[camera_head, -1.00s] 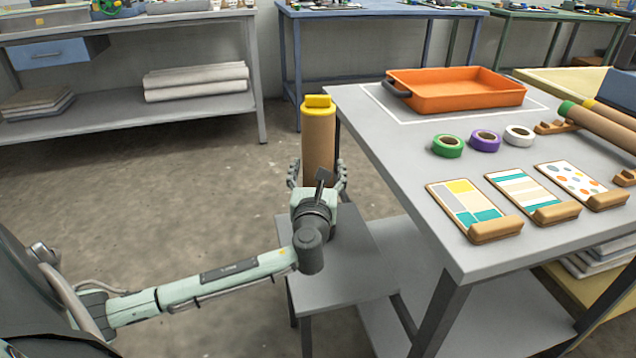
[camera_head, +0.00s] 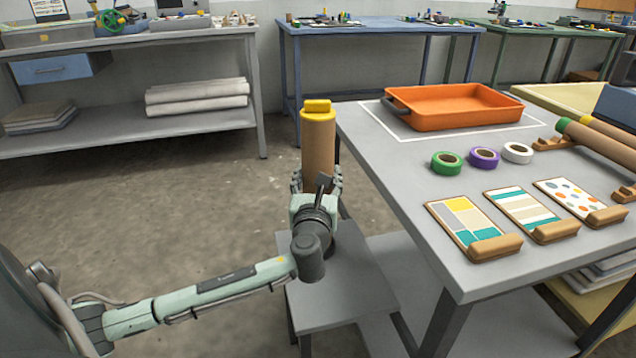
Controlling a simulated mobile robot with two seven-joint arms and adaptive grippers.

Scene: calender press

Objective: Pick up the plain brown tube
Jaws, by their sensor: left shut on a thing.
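A brown tube with a yellow end cap (camera_head: 318,140) stands upright left of the grey worktable. My left gripper (camera_head: 318,184) is around its lower part, with fingers shut against both sides. The gripper hides the tube's bottom end, so I cannot tell whether it touches the low grey stand (camera_head: 345,285) below. Two other brown tubes lie on the table at the right edge, one with a green end (camera_head: 600,143) and one with a yellow end (camera_head: 610,132). My right gripper is not in view.
The worktable (camera_head: 400,165) carries an orange tray (camera_head: 455,120) in a white outline, green (camera_head: 446,162), purple (camera_head: 484,158) and white (camera_head: 517,153) tape rolls, and several pattern cards on wooden holders. Its left edge is close to the tube. Open floor (camera_head: 150,215) lies left.

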